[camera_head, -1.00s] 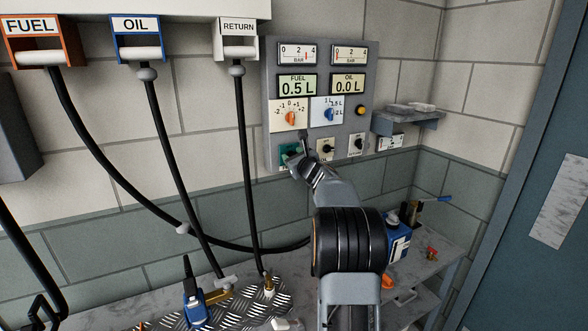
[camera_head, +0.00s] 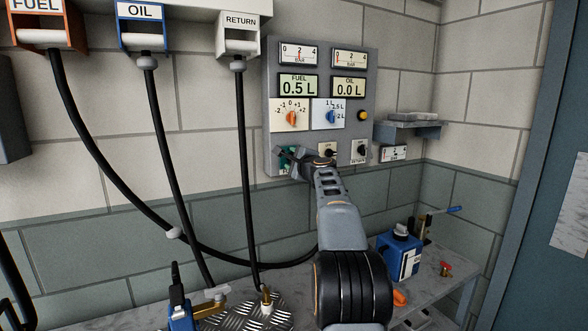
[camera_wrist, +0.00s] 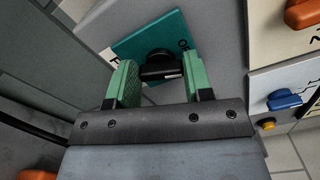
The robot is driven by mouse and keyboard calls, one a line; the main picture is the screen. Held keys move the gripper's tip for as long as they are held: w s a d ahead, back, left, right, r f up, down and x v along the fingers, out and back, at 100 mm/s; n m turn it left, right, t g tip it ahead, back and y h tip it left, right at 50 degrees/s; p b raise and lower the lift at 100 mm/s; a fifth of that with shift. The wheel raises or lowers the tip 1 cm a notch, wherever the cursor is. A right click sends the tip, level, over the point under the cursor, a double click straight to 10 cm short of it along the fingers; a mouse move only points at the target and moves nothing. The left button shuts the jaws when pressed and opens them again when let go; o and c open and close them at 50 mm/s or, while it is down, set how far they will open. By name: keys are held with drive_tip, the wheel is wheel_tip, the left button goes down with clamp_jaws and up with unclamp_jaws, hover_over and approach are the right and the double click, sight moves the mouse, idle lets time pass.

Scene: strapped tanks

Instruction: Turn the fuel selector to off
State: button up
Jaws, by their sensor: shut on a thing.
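The selector is a black knob (camera_wrist: 160,62) on a teal plate (camera_wrist: 180,30) with partly hidden lettering, seen in the wrist view. In the head view the teal plate (camera_head: 285,160) is at the lower left of the grey control panel, mostly hidden by my gripper (camera_head: 289,156). In the wrist view my gripper (camera_wrist: 162,70) has its green fingers on either side of the knob, shut on it. The knob's bar lies roughly crosswise between the fingers. I cannot read which mark it points at.
The panel (camera_head: 269,100) also carries an orange knob (camera_head: 292,118), a blue knob (camera_head: 331,116), a yellow button (camera_head: 363,115) and two lower black knobs to the right. Black hoses hang at left. A bench (camera_head: 440,265) with a blue container (camera_head: 400,252) stands below.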

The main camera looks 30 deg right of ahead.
drive_tip(key=shift+f+n+b, duration=0.15)
drive_tip(key=shift+n+b, duration=1)
drive_tip(key=shift+n, duration=0.65)
drive_tip(key=o, duration=0.9)
drive_tip(key=shift+s, duration=0.15)
drive_tip(key=s+b, duration=0.1)
drive_tip(key=s, duration=0.3)
drive_tip(key=s+a+b, duration=0.1)
drive_tip(key=s+b, duration=0.1)
drive_tip(key=s, duration=0.3)
drive_tip(key=s+a+b, duration=0.1)
drive_tip(key=s+b, duration=0.1)
drive_tip(key=s, duration=0.2)
drive_tip(key=shift+s, duration=0.25)
drive_tip(key=shift+n, duration=0.3)
